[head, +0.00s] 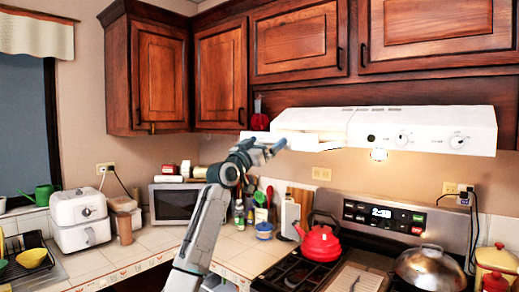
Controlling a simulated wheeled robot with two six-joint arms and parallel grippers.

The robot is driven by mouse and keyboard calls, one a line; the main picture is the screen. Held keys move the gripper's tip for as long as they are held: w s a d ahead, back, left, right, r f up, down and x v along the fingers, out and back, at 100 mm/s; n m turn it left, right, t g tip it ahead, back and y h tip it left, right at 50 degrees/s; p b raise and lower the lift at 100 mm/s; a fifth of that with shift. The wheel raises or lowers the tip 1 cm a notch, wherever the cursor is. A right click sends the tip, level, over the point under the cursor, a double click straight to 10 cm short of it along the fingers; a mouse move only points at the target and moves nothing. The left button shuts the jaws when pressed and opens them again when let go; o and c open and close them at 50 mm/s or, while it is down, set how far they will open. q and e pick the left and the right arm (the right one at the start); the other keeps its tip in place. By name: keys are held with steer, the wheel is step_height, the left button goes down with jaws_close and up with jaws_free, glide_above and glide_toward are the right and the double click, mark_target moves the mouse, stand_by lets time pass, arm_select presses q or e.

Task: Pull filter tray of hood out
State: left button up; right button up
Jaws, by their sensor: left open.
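The white range hood (425,122) is mounted under the wood cabinets at the right, with knobs on its front. A flat white piece that looks like the filter tray (300,140) shows at the hood's lower left and juts out past its front edge. My left gripper (263,149) is open at the left end of this piece, with its fingers just below or in front of it. I cannot tell whether they touch it. Part of the piece is hidden behind the gripper. My right gripper is out of view.
Below the hood, the stove holds a red kettle (318,242) and a lidded pan (428,268). A microwave (174,203), a white air fryer (80,219) and several utensils stand on the counter. The air between stove and hood is mostly clear.

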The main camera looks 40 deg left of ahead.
arm_select(q)
steer(key=b+v, duration=0.5)
steer(key=v, duration=0.5)
steer(key=shift+s, duration=0.2)
steer(key=shift+a+f, duration=0.1)
